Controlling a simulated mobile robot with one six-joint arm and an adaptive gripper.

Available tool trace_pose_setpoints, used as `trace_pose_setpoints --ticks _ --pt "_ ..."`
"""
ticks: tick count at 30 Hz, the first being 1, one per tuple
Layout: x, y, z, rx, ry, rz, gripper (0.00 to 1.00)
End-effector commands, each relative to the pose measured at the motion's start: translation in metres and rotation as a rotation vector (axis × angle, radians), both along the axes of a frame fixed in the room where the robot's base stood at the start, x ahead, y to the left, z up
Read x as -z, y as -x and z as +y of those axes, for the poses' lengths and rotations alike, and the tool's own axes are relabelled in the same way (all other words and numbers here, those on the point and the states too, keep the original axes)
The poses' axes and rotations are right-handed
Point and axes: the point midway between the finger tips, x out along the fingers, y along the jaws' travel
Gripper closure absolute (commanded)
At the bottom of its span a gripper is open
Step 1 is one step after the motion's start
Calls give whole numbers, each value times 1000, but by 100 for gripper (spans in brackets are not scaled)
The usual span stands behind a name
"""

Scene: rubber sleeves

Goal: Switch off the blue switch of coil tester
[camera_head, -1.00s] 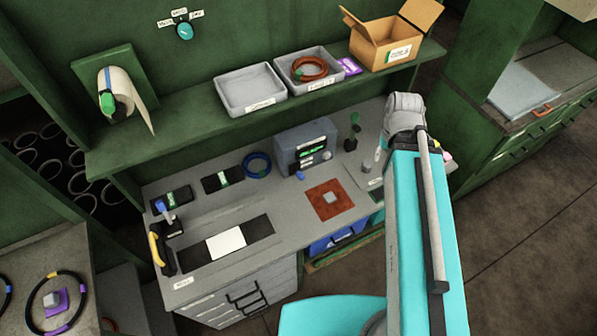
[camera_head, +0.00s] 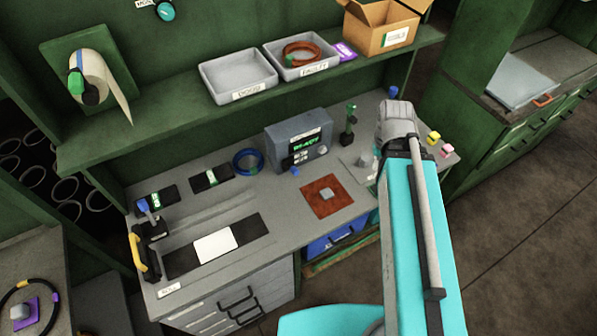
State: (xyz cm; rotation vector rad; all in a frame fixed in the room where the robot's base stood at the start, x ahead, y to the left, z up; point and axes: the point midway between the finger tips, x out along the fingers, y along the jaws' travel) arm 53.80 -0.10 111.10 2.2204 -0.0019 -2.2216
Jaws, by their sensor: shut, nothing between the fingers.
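The coil tester (camera_head: 285,139) is a grey box standing on the workbench, below the shelf and left of my arm. Its front has a lit green display, a white label and small controls. A small blue part, which looks like the blue switch (camera_head: 295,171), shows at its lower left front. Its position is too small to tell. My turquoise arm rises at the right and ends in a grey joint at the bench's back right. My gripper is not visible; it appears hidden behind the arm.
A blue coil (camera_head: 247,162) lies left of the tester, and a green tool on a stand (camera_head: 349,122) stands right of it. A brown mat (camera_head: 327,197) lies in front. The shelf (camera_head: 150,138) overhangs the bench's back, holding trays and a cardboard box (camera_head: 372,33).

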Motion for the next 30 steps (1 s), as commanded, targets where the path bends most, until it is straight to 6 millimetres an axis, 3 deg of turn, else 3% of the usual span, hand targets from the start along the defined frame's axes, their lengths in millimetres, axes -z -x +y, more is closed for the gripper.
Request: trace_pose_setpoints --ticks 1,3,12,30 --pt "21 0 0 0 0 0 100" --pt "34 0 0 0 0 0 100" --pt "73 0 0 0 0 0 100" --pt "77 0 0 0 0 0 100"
